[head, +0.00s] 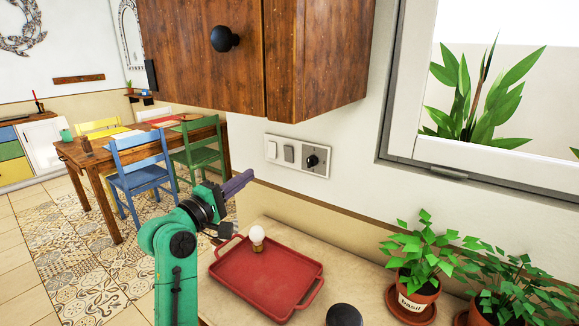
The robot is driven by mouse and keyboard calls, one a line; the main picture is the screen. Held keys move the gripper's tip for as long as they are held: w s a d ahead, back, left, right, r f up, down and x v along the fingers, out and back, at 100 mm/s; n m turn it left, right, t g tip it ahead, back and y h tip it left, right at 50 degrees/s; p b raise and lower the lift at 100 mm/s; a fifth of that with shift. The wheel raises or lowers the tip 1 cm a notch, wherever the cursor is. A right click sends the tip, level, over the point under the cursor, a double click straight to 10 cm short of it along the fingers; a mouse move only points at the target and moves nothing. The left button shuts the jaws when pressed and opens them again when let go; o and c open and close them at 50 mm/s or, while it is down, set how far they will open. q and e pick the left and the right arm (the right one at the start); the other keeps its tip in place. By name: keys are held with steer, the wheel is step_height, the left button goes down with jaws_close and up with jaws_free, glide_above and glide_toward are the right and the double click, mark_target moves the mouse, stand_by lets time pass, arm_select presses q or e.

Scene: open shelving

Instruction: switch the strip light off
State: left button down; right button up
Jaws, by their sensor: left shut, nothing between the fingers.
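A wall plate (297,156) is mounted on the white wall under the wooden cabinet. It carries a white rocker switch (272,149) at left, a grey rocker switch (289,153) in the middle and a black knob (312,160) at right. No label shows which one belongs to the strip light, and the light itself is not visible. My left gripper (240,183) is shut and empty. It points up and right, left of the plate and lower than it, apart from the switches. My right gripper is not in view.
A wooden cabinet (190,60) with a black knob hangs above the plate. Below, a red tray (262,290) lies on the counter with a light bulb (257,238). Potted plants (417,255) stand at right under the window. A dining table with chairs is behind left.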

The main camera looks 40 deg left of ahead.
arm_select(q)
steer(key=p, duration=0.5)
glide_toward(287, 150)
steer(key=w, duration=0.4)
steer(key=w+r, duration=0.1)
steer(key=w, duration=0.1)
steer(key=shift+w+a, duration=0.15)
steer(key=shift+a, duration=0.1)
steer(key=shift+w+f, duration=0.15)
steer(key=shift+w, duration=0.15)
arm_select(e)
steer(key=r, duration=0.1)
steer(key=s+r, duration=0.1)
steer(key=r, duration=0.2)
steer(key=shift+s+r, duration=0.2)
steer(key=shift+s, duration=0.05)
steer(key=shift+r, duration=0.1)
